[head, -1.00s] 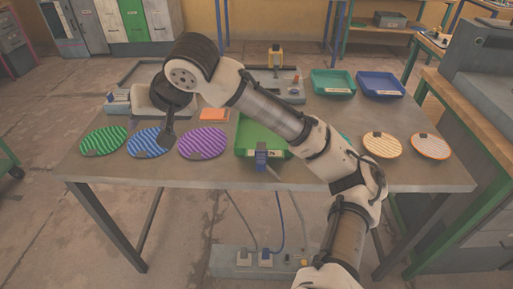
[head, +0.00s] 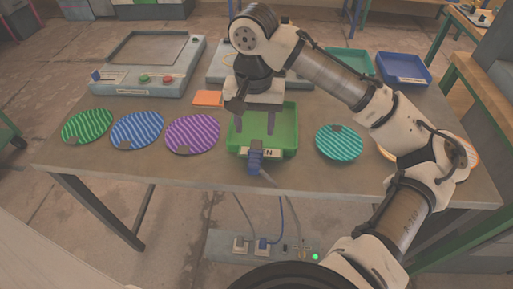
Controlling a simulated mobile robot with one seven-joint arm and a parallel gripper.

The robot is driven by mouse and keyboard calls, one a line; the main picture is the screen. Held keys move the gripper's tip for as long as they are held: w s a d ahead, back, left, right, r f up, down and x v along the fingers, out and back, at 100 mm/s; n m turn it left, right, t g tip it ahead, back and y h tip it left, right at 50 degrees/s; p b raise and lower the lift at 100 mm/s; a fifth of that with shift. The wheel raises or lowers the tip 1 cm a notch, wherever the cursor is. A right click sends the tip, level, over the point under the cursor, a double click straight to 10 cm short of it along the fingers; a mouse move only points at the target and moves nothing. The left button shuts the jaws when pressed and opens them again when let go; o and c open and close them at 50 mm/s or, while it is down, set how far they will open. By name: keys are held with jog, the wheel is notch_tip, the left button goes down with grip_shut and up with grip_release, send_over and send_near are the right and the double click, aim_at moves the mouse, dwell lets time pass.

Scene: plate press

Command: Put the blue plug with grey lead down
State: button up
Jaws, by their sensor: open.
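The blue plug (head: 256,157) is at the front wall of the green tray (head: 288,148), close to the table's front edge. Its grey lead (head: 279,188) runs over the edge and down toward the floor. My gripper (head: 255,131) points down over the green tray, behind the plug. Its two fingers are apart with nothing between them. The plug stands clear of the fingers in the picture. What the plug rests on is hard to tell.
Striped green (head: 87,126), blue (head: 137,130), purple (head: 193,134) and teal (head: 339,142) plates lie on the table (head: 330,180). A press unit (head: 148,82) stands back left. A power strip (head: 222,243) with a green light lies on the floor below.

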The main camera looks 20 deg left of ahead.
aim_at(256, 146)
jog(key=shift+d+f+p, duration=0.15)
jog(key=shift+f+p, duration=0.15)
jog(key=shift+f, duration=3.3)
grip_shut()
